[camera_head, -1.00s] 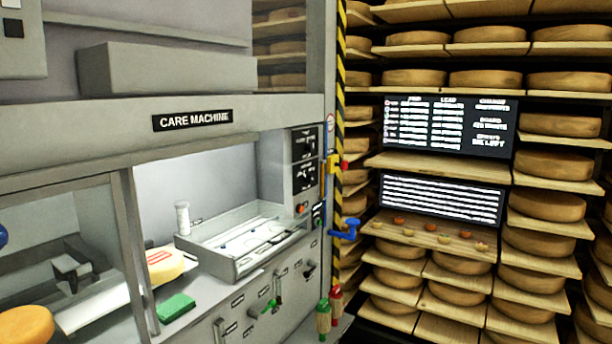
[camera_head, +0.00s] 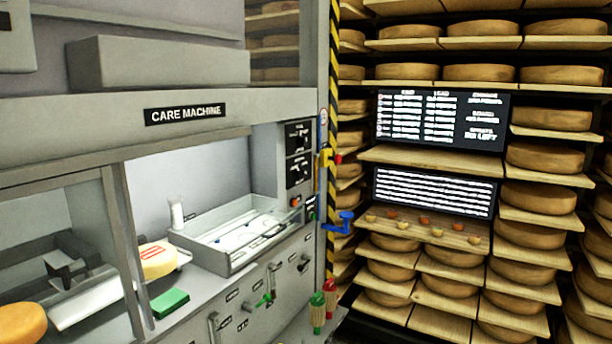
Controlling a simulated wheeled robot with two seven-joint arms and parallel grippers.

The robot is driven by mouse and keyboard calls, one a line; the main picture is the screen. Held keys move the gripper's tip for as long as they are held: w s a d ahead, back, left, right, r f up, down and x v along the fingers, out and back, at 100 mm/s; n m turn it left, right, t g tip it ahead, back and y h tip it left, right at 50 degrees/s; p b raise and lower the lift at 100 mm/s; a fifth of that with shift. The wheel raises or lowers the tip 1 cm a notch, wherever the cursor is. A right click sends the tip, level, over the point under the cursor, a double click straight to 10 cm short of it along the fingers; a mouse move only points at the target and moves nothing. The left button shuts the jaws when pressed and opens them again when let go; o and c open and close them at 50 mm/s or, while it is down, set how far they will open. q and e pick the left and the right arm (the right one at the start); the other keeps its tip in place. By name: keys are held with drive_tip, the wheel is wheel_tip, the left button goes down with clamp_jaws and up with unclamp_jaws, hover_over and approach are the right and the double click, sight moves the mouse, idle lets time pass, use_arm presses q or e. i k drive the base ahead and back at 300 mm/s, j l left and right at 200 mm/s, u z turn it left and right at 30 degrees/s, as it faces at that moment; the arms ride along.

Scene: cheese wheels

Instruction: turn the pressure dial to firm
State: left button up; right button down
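The care machine (camera_head: 70,125) fills the left and middle of the head view. Two black panels (camera_head: 298,153) with small white markings sit one above the other on its right upright. Their markings are too small to read. A small dark knob (camera_head: 304,263) is on the front panel below the tray, at its right end. I cannot tell which of these is the pressure dial or where it points. Neither of my grippers shows in this view.
A cheese wheel (camera_head: 157,260) and a green block (camera_head: 170,302) are on the machine's ledge, left of the tray (camera_head: 215,262). A blue crank (camera_head: 343,222) sticks out at the right edge. Shelves of cheese wheels and two screens (camera_head: 440,121) (camera_head: 434,191) stand at right.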

sight(301, 173)
drive_tip(key=i+l+z, duration=0.4)
drive_tip(key=i+l, duration=1.35)
